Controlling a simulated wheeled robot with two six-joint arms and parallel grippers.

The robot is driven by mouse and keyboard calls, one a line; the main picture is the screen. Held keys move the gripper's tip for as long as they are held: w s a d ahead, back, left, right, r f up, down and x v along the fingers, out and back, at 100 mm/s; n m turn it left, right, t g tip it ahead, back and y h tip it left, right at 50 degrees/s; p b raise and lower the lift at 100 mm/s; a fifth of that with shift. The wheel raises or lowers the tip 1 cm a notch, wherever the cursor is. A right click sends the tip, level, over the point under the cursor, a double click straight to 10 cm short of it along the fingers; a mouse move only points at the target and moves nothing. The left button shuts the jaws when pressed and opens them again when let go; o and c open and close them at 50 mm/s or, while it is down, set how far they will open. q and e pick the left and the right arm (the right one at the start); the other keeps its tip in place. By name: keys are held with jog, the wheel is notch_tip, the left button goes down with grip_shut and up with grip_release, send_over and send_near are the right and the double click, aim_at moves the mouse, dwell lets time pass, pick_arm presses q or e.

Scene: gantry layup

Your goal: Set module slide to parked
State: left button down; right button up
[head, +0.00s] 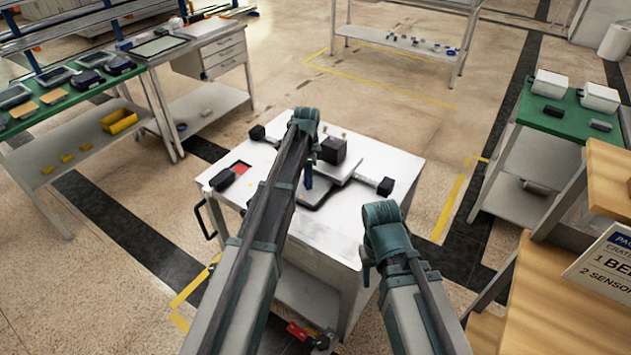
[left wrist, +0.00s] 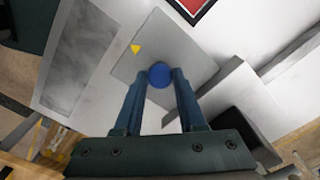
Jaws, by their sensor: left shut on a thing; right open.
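In the left wrist view a grey square plate (left wrist: 175,45) with a yellow triangle mark (left wrist: 135,49) lies on a white surface. A round blue knob (left wrist: 160,74) stands on it, and it looks like the module slide's handle. My left gripper (left wrist: 160,80) is shut on this knob, one finger on each side. In the head view my left gripper (head: 308,180) reaches down over the white cart (head: 300,228), and its arm hides much of the slide. My right gripper (head: 367,272) hangs open by the cart's right front edge, apart from the slide.
On the cart stand a black block (head: 333,150), a dark-ended bar (head: 386,186) and a red-floored recess (head: 240,168) with a dark part (head: 222,180) beside it. A green table (head: 560,115) stands right, a wooden shelf (head: 540,300) near right. Floor behind the cart is clear.

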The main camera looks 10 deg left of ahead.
pick_arm(q)
jog(key=w+a, duration=0.2)
jog(key=a, duration=0.4)
jog(key=w+a, duration=0.3)
jog(key=a, duration=0.3)
jog(key=w+a, duration=0.2)
jog(key=a, duration=0.4)
jog(key=shift+w+a, duration=0.1)
jog(key=shift+w, duration=0.15)
jog(key=c, duration=0.5)
grip_release()
notch_tip(320, 180, up, 14)
jog(key=p, duration=1.3)
jog(key=shift+p, duration=0.4)
jog(key=shift+f, duration=0.15)
